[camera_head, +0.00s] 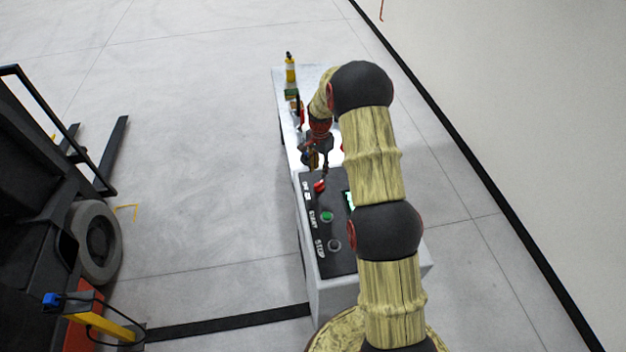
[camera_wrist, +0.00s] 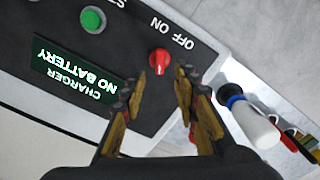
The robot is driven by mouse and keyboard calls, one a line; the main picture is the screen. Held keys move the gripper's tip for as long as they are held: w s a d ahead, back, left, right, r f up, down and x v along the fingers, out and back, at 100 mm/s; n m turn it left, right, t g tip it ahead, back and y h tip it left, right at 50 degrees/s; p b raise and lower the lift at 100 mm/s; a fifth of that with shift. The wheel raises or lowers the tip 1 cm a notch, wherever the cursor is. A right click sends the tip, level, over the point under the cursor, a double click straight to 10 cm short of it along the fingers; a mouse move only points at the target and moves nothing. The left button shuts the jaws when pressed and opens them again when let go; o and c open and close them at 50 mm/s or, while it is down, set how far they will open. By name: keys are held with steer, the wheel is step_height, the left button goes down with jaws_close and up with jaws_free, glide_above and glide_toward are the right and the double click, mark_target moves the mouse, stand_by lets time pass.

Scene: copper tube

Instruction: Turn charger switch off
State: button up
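The charger (camera_head: 335,290) is a grey box with a dark sloping panel. The panel's screen (camera_wrist: 75,70) reads CHARGER NO BATTERY. My gripper (camera_wrist: 160,82) is open and empty, with the switch in line with the gap between its fingertips. In the head view my gripper (camera_head: 316,160) is close to the switch; contact cannot be judged.
A green START button (camera_head: 327,216) and a grey STOP button (camera_head: 335,245) are on the same panel. A white bottle (camera_wrist: 252,122) and several tools lie on the bench (camera_head: 285,105) beyond. A forklift (camera_head: 45,190) stands left; the floor between is clear.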

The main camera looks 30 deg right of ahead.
mark_target(319, 183)
steer(key=shift+s, duration=0.1)
steer(key=shift+f+m, duration=0.25)
steer(key=shift+m, duration=0.05)
step_height(319, 183, down, 7)
steer(key=shift+f+p, duration=0.15)
steer(key=shift+p, duration=0.25)
steer(key=shift+c, duration=0.7)
jaws_close()
